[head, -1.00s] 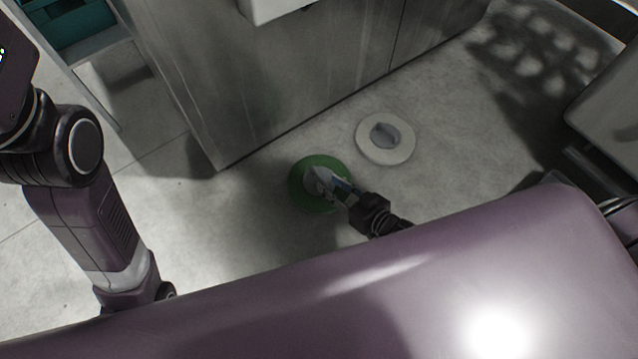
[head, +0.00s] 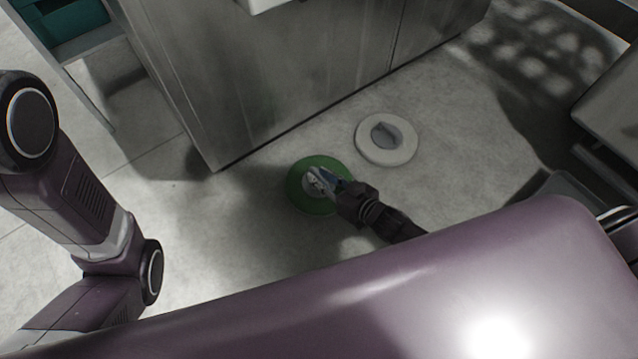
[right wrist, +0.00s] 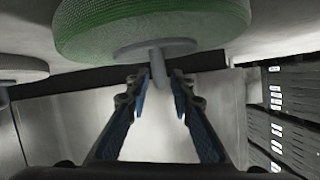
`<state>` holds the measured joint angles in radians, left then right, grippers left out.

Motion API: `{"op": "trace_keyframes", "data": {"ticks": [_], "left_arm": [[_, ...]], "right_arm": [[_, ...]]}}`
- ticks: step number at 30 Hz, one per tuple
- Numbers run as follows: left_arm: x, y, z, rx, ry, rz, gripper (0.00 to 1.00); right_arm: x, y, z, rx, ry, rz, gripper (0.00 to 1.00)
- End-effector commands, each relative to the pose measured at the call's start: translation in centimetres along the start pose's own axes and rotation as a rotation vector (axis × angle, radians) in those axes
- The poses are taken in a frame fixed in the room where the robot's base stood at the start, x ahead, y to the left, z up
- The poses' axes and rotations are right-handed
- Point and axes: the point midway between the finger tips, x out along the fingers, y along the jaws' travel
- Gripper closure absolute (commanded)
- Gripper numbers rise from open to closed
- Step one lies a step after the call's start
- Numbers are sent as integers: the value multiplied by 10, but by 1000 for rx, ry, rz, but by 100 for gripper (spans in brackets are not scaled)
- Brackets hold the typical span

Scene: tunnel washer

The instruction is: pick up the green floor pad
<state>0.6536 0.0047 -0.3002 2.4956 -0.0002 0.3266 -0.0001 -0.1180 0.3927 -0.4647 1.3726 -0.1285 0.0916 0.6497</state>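The green floor pad (head: 333,201) lies flat on the floor in the head view, near the corner of a grey metal cabinet. It is a round green disc with a pale centre disc. My right gripper (head: 319,180) is over its centre and hides part of it. In the right wrist view the green pad (right wrist: 95,30) fills the top, with a short grey post (right wrist: 158,68) standing out from its pale centre.
A white round pad (head: 372,152) with a grey centre lies to the right of the green one. The grey cabinet (head: 255,80) stands close behind both. A teal bin (head: 70,25) is at the upper left. Bare floor lies left of the green pad.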

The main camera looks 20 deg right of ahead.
Motion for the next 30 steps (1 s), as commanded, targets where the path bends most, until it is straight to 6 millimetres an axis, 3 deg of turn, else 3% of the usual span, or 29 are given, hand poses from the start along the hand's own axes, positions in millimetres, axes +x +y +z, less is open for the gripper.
{"op": "trace_keyframes", "data": {"ticks": [5,23,30], "left_arm": [[0,0,0,0,0,0,60],[0,0,1,-1,-1,0,60],[4,-3,5,-2,-8,-6,60]], "right_arm": [[0,0,0,0,0,0,100],[0,-1,-2,0,2,-1,100],[-5,-3,-13,0,3,-1,100]]}}
